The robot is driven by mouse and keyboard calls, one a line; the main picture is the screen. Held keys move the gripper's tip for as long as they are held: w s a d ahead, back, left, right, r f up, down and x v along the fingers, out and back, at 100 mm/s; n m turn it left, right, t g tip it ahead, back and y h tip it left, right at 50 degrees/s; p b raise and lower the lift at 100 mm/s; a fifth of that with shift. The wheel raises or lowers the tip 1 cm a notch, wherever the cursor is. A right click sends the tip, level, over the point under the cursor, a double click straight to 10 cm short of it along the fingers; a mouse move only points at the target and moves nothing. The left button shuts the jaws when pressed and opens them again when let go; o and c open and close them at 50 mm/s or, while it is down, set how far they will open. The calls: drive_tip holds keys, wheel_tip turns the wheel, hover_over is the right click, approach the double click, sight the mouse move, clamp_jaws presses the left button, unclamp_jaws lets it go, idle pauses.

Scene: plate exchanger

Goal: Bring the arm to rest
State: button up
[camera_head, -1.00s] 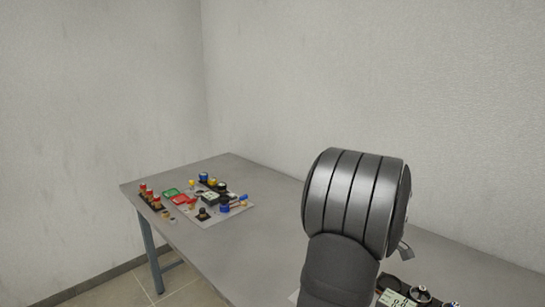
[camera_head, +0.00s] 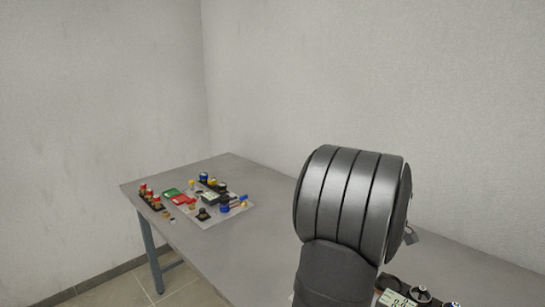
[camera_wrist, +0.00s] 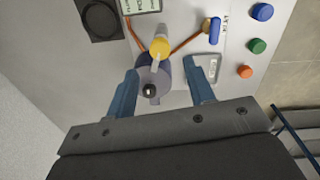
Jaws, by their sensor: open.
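My gripper (camera_wrist: 164,78) shows in the wrist view with its two blue fingers apart. Between the fingers is a rounded grey-purple part (camera_wrist: 152,75) with a black-centred piece at its near end; I cannot tell whether either finger touches it. A yellow knob (camera_wrist: 160,47) sits just beyond it. In the head view my dark arm fills the right of the picture and hides part of the table (camera_head: 270,240); the gripper cannot be seen there.
In the head view, several small parts stand at the table's left end; the middle is clear.

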wheel_tip(320, 180, up, 11)
wheel_tip(320, 180, down, 17)
drive_tip(key=shift+d, duration=0.1)
drive_tip(key=m, duration=0.4)
drive_tip(key=shift+w, duration=0.15)
drive_tip(key=m, duration=0.9)
drive_tip(key=shift+m+g, duration=0.3)
drive_tip(key=shift+m, duration=2)
idle(0.6)
